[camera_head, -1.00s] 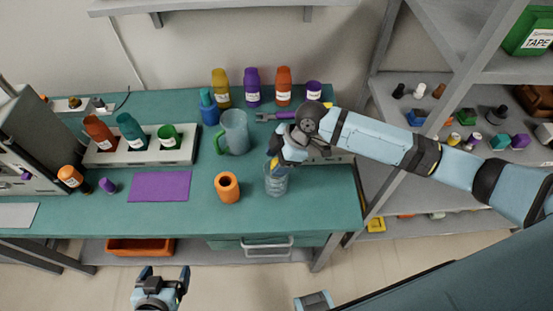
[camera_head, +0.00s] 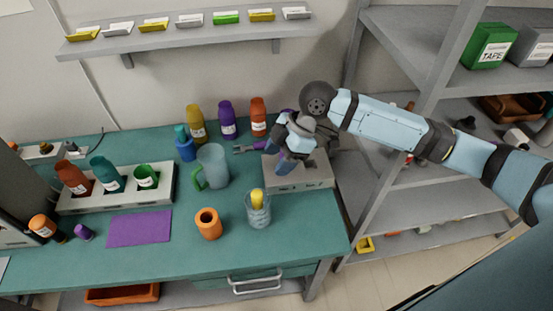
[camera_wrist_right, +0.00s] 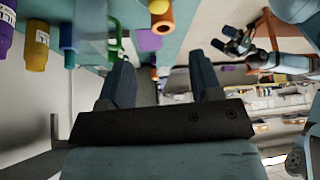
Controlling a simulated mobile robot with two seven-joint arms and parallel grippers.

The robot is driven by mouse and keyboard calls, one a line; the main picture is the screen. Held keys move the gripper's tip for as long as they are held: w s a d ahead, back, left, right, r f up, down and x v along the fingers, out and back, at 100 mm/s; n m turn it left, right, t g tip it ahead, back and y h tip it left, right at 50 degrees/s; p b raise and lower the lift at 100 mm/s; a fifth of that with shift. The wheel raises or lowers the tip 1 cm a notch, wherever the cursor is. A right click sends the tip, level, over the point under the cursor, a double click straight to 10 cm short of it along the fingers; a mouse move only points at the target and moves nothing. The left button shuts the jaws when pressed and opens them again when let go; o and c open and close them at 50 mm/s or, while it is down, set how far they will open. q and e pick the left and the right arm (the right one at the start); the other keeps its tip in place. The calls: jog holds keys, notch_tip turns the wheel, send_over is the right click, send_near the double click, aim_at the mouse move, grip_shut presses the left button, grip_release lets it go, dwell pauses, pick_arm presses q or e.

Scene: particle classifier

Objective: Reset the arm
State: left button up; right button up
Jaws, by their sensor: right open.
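My right gripper (camera_head: 284,165) is above the grey box at the back right of the teal table. Its two blue fingers stand apart with nothing between them in the right wrist view (camera_wrist_right: 161,82). A clear glass beaker (camera_head: 258,219) stands upright in front of the box, with a yellow object (camera_head: 257,199) standing in it. The gripper is behind and above the beaker, apart from it. My left gripper (camera_wrist_right: 226,40) shows only in the right wrist view, at the upper right, its dark fingers apart and empty. It is outside the head view.
The grey box (camera_head: 300,182) is beneath my right gripper. A blue-grey pitcher (camera_head: 214,164), an orange cup (camera_head: 208,224) and a purple mat (camera_head: 140,229) are to the left. Several bottles line the back. A wall shelf (camera_head: 190,38) hangs above, and a metal rack stands right.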

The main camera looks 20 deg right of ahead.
jog(key=shift+f, duration=0.1)
jog(key=s+a+f+m+t, duration=0.2)
jog(key=s+a+f+m, duration=0.3)
jog(key=s, duration=0.4)
jog(key=s+d+f+m+h, duration=0.3)
jog(key=s+d+m+h, duration=0.3)
jog(key=s+d+m, duration=0.65)
jog(key=w+a+f+n+t+y+p, duration=0.3)
jog(key=w+a+f+t, duration=0.1)
jog(key=a+f+t, duration=0.4)
jog(key=shift+w+f+p, duration=0.3)
jog(key=shift+f+p, duration=0.1)
jog(key=shift+f, duration=0.5)
jog(key=shift+a+n, duration=0.1)
jog(key=shift+n, duration=0.15)
